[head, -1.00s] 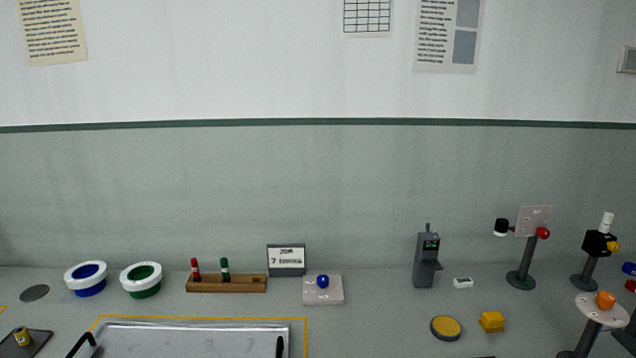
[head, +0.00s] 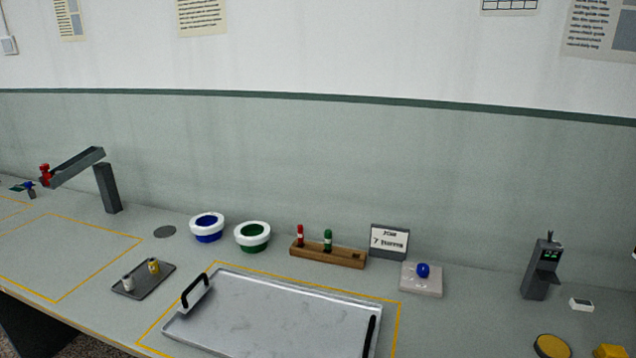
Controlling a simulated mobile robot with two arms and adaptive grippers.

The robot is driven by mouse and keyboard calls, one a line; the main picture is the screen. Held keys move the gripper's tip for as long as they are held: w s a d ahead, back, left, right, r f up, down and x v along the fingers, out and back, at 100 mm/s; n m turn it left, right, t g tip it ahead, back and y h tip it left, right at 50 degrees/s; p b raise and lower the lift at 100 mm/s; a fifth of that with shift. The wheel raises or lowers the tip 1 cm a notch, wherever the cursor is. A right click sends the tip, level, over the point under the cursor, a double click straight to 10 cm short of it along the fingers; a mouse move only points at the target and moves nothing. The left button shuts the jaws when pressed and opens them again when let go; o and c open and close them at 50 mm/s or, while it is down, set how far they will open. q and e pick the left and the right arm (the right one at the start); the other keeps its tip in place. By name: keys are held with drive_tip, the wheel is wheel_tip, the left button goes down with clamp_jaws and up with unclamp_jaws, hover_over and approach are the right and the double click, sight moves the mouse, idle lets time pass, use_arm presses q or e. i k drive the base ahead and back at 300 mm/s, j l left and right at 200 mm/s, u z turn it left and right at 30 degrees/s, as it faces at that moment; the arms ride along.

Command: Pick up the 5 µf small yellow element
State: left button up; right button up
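A small yellow cylinder (head: 153,266) stands on a dark grey tray (head: 144,283) at the left of the bench. A small whitish cylinder (head: 128,283) stands beside it on the same tray. Any µf marking is too small to read. A yellow block (head: 611,351) lies at the lower right edge, partly cut off. Neither of my grippers shows in the head view.
A large metal tray (head: 270,312) with black handles fills the front middle. Behind it are blue (head: 207,236) and green (head: 252,246) ringed cups, a wooden rack (head: 322,256) and a sign (head: 389,242). A grey post (head: 107,188) carries a sloped chute. The left outlined area is clear.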

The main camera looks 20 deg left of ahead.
sight(152, 262)
drive_tip(key=u, duration=1.65)
drive_tip(key=z, duration=0.65)
drive_tip(key=i+j+z, duration=0.2)
drive_tip(key=j+z, duration=0.25)
drive_tip(key=j, duration=0.2)
drive_tip(key=j+z, duration=0.45)
drive_tip(key=j, duration=0.25)
drive_tip(key=j+z, duration=0.45)
drive_tip(key=j, duration=0.25)
